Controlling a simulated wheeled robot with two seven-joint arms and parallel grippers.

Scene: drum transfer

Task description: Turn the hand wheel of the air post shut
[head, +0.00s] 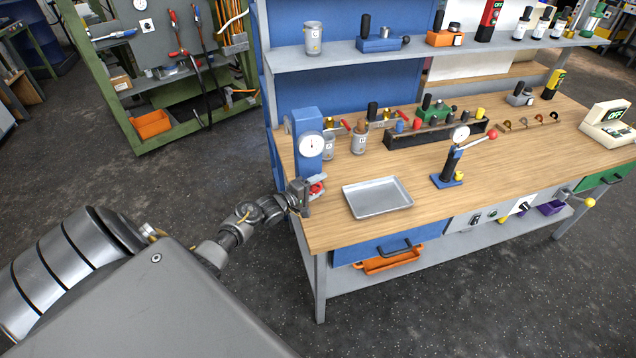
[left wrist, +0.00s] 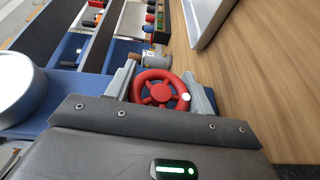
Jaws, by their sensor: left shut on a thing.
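The air post (head: 307,118) is a blue upright with a round white dial gauge (head: 311,146), at the left end of the workbench. Its red hand wheel (head: 317,189) sits low on the front, partly hidden by my left gripper (head: 310,191). In the left wrist view the red spoked hand wheel (left wrist: 160,93) lies between the two grey fingers of my left gripper (left wrist: 162,90), which is shut on its rim. A small white mark shows on the wheel's rim at the right. My right gripper is in neither view.
A metal tray (head: 377,198) lies right of the post on the wooden bench top (head: 420,230). A lever press with a red knob (head: 453,165) stands farther right. Cups and a dark rack (head: 435,133) stand behind. A shelf (head: 400,47) runs above the back.

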